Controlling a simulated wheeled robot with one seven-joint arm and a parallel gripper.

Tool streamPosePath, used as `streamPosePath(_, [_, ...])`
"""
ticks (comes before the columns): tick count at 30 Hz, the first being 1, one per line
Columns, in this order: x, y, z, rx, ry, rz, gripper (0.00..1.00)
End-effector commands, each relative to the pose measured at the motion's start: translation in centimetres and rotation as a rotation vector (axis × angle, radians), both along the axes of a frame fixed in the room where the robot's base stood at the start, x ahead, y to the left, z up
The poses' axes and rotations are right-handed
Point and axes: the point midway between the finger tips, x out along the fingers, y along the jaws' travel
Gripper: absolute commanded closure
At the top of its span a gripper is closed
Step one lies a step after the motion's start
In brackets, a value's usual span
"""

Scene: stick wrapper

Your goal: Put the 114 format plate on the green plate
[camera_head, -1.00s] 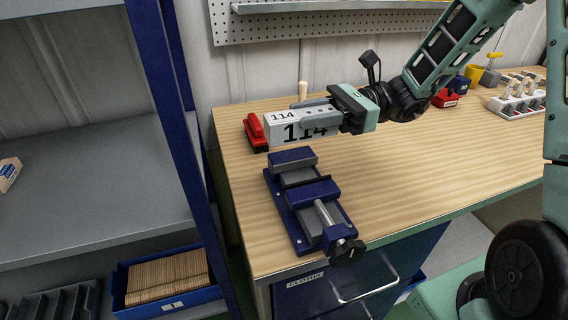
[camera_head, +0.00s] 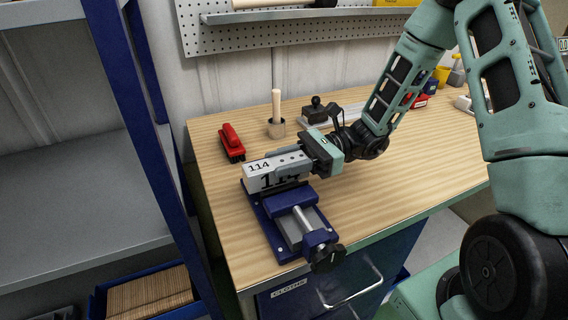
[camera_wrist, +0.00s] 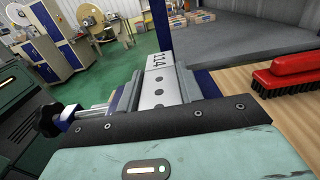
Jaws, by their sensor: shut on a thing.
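The 114 format plate (camera_head: 259,168) is a light block with black "114" markings. My gripper (camera_head: 284,163) is shut on it and holds it level over the back end of the blue vise (camera_head: 280,205) on the wooden bench. I cannot tell whether the plate touches the vise. In the wrist view the plate (camera_wrist: 158,75) shows its "114" face between the fingers of my gripper (camera_wrist: 160,92). My gripper hides part of the plate. I cannot pick out a separate green plate in these views.
A red brush (camera_head: 231,142) lies behind the vise, near a wooden peg in a holder (camera_head: 276,115) and a dark-knobbed tool (camera_head: 316,109). A pegboard (camera_head: 300,30) hangs behind. Grey shelving (camera_head: 80,190) stands left. The bench's right front (camera_head: 420,170) is clear.

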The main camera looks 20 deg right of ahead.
Motion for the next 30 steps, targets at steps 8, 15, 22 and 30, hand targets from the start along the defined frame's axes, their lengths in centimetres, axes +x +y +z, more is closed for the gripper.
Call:
streamPosePath(8, [0.0,0.0,-0.6,0.000,-0.003,0.000,1.00])
streamPosePath(15, [0.0,0.0,-0.9,0.001,-0.002,0.000,1.00])
streamPosePath(22, [0.0,0.0,-1.1,-0.001,-0.001,0.000,0.42])
streamPosePath(30, [0.0,0.0,-1.2,-0.001,-0.002,0.000,0.42])
